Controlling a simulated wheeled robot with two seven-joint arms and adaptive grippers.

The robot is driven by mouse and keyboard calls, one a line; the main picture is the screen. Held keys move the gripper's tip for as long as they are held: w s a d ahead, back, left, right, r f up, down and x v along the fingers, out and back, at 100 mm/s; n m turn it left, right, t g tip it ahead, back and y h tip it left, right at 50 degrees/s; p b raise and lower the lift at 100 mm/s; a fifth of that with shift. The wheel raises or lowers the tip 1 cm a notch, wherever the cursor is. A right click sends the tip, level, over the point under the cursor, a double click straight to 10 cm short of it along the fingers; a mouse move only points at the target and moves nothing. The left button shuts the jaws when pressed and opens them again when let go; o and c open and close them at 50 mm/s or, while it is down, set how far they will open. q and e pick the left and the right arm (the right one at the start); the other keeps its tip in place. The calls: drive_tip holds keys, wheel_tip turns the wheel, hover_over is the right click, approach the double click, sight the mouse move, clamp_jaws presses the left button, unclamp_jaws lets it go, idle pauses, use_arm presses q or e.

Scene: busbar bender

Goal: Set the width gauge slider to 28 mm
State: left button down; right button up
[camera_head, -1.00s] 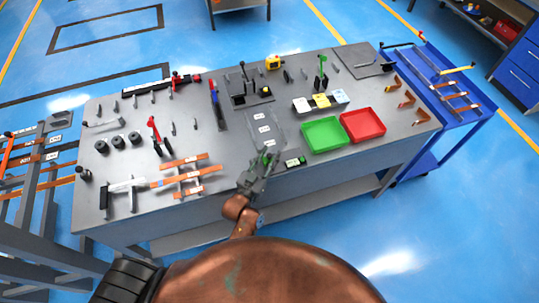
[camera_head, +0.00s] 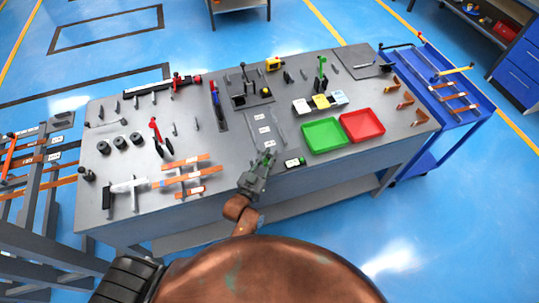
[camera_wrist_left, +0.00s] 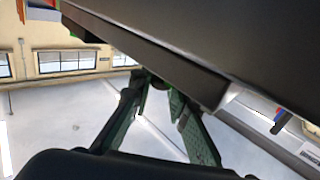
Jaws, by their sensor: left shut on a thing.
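My left gripper (camera_head: 268,156) reaches over the front edge of the workbench, at the near end of a grey plate with white labels (camera_head: 262,130). A thin grey bar (camera_head: 279,130) runs along the plate's right side. In the left wrist view, the green fingers (camera_wrist_left: 158,78) converge on a small dark part at their tips, which looks like the width gauge slider but is mostly hidden. A small black and green block with a pale display (camera_head: 294,162) lies just right of the gripper; its reading is too small to make out. My right gripper is out of view.
A green tray (camera_head: 324,136) and a red tray (camera_head: 363,126) stand to the right. Crossed copper bars (camera_head: 186,178) and several dark cylinders (camera_head: 119,142) lie to the left. A dark surface (camera_wrist_left: 235,50) fills the upper right of the left wrist view, close to the fingers.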

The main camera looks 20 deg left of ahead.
use_arm(q)
drive_tip(key=c, duration=1.9)
unclamp_jaws()
drive_tip(key=s, duration=0.4)
drive_tip(key=s+a, duration=0.1)
drive_tip(key=s, duration=0.3)
drive_tip(key=s+a, duration=0.1)
drive_tip(key=s, duration=0.2)
drive_tip(key=shift+s+a, duration=0.1)
drive_tip(key=shift+s, duration=0.3)
